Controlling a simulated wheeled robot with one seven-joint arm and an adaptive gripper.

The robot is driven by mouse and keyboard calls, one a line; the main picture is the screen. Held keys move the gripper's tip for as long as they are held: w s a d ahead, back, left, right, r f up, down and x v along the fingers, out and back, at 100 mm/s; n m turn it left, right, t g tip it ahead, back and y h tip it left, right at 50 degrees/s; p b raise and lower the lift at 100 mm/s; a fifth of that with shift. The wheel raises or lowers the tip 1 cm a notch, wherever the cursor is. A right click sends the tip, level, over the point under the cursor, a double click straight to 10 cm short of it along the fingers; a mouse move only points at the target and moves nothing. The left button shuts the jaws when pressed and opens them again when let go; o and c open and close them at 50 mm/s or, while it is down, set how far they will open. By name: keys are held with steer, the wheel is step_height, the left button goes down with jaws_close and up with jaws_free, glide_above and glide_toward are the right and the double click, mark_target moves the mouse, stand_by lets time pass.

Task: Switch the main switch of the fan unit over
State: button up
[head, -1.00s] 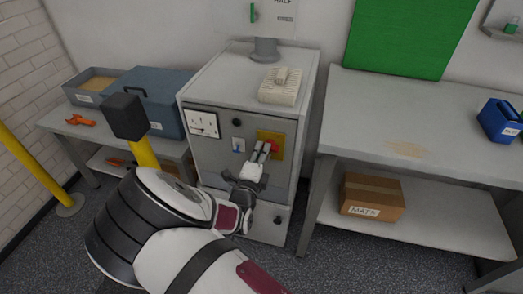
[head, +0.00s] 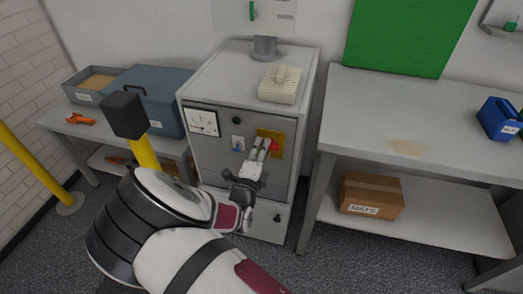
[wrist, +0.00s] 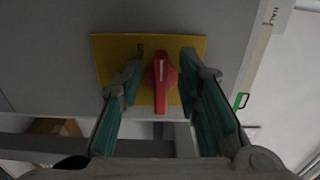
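The grey cabinet (head: 215,160) stands in the middle of the head view. On its front is a yellow plate (head: 277,151) with a red rotary switch (head: 274,146), partly hidden by my gripper. In the wrist view the red switch handle (wrist: 161,82) lies along the picture's vertical on the yellow plate (wrist: 112,48). My gripper (head: 265,143) is at the plate. In the wrist view my gripper (wrist: 160,85) is open, with one finger on each side of the handle and a visible gap on both sides.
A dial meter (head: 202,122), a black knob (head: 236,119) and a small blue switch (head: 237,144) sit left of the plate. A ribbed cream block (head: 280,86) lies on the cabinet top. A workbench (head: 375,110) stands right; a yellow post (head: 35,165) stands left.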

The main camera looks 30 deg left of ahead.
steer(key=v, duration=0.7)
steer(key=shift+s, duration=0.25)
